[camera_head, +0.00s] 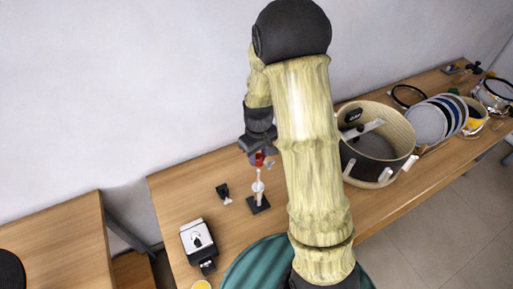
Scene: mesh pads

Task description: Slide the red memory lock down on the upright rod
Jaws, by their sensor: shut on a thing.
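The red memory lock (258,158) is a small red piece at the top of the upright rod (259,178). The thin pale rod rises from a dark square base (258,203) on the table and carries a white piece (258,187) about midway up. My gripper (261,150) comes down from above and is shut on the red lock at the rod's top. The jaws and my wrist partly hide the lock, so its exact seating around the rod is hard to tell.
On the wooden table (170,191), a small black clamp-like part (223,192) and a white-and-black device (197,238) lie left of the stand. A large round drum-like container (349,179) stands right, behind my arm.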

